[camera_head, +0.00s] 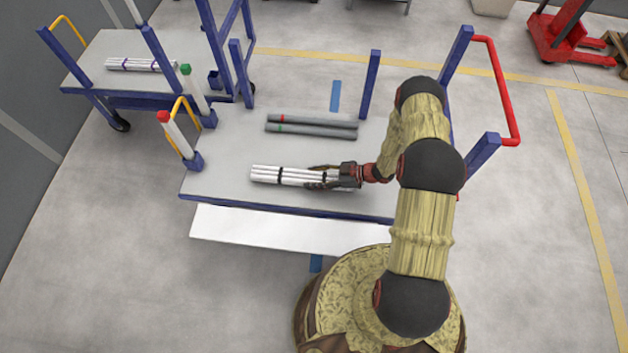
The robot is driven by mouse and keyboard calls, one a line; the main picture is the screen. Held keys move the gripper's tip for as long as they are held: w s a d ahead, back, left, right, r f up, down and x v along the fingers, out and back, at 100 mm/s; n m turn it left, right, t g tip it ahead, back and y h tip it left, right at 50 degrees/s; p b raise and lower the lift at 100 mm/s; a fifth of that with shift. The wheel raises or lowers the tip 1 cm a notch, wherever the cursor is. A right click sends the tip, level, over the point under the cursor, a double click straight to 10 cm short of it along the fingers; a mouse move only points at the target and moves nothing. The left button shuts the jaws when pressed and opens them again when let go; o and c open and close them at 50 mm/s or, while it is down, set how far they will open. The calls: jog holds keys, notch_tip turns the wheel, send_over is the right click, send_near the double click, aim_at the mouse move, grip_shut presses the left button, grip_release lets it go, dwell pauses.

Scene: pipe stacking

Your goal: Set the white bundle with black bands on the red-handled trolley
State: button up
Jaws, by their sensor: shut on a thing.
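The white bundle with black bands (281,175) lies level over the near part of the deck of the red-handled trolley (222,172). The trolley's red handle (503,92) rises at its right end between blue posts. My gripper (325,178) is shut on the right part of the white bundle, and its fingers hide some of it. I cannot tell whether the bundle rests on the deck or hangs just above it.
Two grey pipes, one with a red band (318,121) and one with a green band (310,130), lie behind the bundle. White posts with red (176,134) and green (194,92) caps stand at left. Another trolley (88,72) carries a purple-banded bundle (138,65). A white panel (290,229) lies along the near edge.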

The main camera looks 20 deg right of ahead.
jog(key=shift+f, duration=0.5)
jog(key=shift+f, duration=0.15)
jog(key=o, duration=1.5)
